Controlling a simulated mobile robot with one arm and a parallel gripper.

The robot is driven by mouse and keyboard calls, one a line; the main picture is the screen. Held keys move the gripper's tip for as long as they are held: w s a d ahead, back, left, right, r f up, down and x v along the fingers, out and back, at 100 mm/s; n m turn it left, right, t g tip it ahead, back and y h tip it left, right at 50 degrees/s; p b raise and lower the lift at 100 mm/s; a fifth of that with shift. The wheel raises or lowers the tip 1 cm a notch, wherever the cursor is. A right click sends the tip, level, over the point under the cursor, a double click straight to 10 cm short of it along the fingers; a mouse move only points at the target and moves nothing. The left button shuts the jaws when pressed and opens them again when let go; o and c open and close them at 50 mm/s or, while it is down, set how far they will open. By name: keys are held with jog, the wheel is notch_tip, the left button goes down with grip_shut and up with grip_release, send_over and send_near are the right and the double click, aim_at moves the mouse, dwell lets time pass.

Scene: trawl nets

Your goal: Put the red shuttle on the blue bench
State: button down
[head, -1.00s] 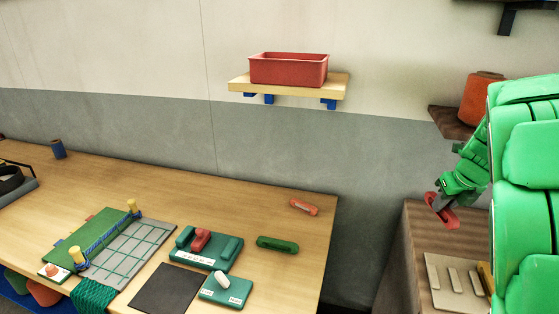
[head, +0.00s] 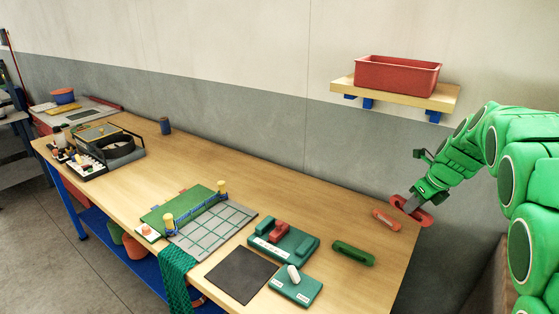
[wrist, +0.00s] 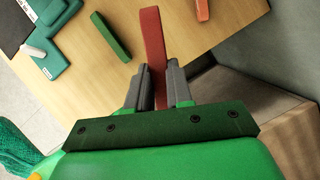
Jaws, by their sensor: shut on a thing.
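My gripper (head: 411,204) is shut on the red shuttle (head: 426,216), a flat elongated piece with a slot. The shuttle also shows between the two grey fingers in the wrist view (wrist: 152,40). The blue bench (head: 320,210) has a pale wooden top and blue legs and lower shelf. In the head view my gripper and the shuttle appear at the bench's right end. In the wrist view the shuttle's far end overlaps the wooden top; I cannot tell its height above it.
An orange shuttle (head: 386,220) and a green shuttle (head: 353,253) lie on the bench's right end. Left of them are a green block holder (head: 284,242), a switch box (head: 295,286) and a dark mat (head: 241,275). A red bin (head: 398,77) stands on a wall shelf. Bare wood lies behind these.

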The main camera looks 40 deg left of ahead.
jog(key=s+a+f+n+g, duration=0.1)
jog(key=s+a+f+n, duration=0.1)
jog(key=a, duration=0.7)
jog(key=s+a+f+n, duration=0.1)
jog(key=a+f+n, duration=0.1)
jog(key=a, duration=0.7)
jog(key=shift+s+a+n+g, duration=0.2)
jog(key=shift+s+n+g, duration=0.2)
jog(key=shift+n, duration=0.1)
jog(key=shift+w, duration=0.15)
jog(key=w+a+f, duration=0.2)
jog(key=w, duration=0.1)
jog(key=w+a+f, duration=0.2)
jog(key=w+f, duration=0.1)
jog(key=w, duration=0.1)
jog(key=w+a+f, duration=0.2)
jog(key=w+f, duration=0.1)
jog(key=shift+w+a+f, duration=0.1)
jog(key=shift+w+a, duration=0.15)
jog(key=shift+w+a+y, duration=0.15)
jog(key=shift+y, duration=0.15)
jog(key=shift+w+a+f, duration=0.15)
jog(key=shift+w+f, duration=0.2)
jog(key=shift+f, duration=0.15)
jog(key=shift+w+f, duration=0.15)
jog(key=shift+f, duration=0.2)
